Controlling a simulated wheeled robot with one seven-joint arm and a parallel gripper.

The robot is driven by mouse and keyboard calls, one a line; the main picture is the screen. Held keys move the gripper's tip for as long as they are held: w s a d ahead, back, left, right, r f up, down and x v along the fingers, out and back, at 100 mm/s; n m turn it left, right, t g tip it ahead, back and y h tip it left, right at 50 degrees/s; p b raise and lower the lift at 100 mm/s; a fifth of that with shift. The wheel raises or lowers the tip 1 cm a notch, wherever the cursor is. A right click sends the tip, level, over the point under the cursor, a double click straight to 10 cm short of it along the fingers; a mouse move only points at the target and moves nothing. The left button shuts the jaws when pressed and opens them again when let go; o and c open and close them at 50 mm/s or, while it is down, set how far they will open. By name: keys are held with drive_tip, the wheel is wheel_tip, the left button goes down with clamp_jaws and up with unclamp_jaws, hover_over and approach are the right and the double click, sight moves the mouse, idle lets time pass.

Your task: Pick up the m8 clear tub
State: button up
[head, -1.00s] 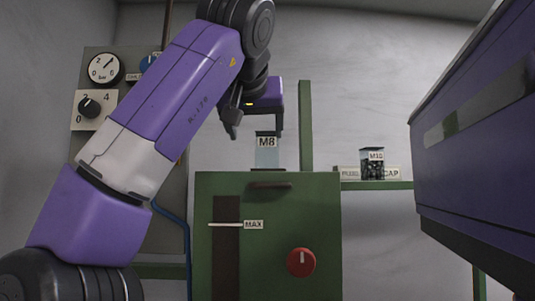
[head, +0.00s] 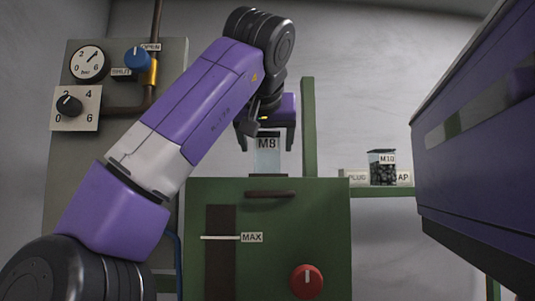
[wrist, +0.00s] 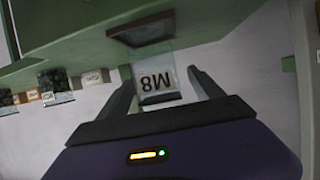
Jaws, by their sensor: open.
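The M8 clear tub (head: 267,160) stands upright on top of the green machine cabinet in the head view, with a white M8 label near its top. It looks empty through its clear wall. In the wrist view the tub (wrist: 156,84) shows between my two fingers, its label upside down. My gripper (head: 264,150) is open, its fingers on either side of the tub's upper part in the head view. In the wrist view my gripper (wrist: 165,80) has gaps beside the tub, and I cannot tell whether either finger touches it.
The green cabinet (head: 320,210) has a red knob (head: 306,281) and a MAX mark. An M10 tub (head: 382,168) of dark parts stands on a shelf at right. A purple machine (head: 470,170) fills the right side.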

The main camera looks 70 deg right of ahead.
sight(268, 152)
drive_tip(key=p+x, duration=0.1)
drive_tip(key=x, duration=0.3)
drive_tip(key=shift+s+d+f, duration=0.1)
drive_tip(key=shift+d, duration=0.05)
drive_tip(key=shift+c, duration=0.3)
clamp_jaws()
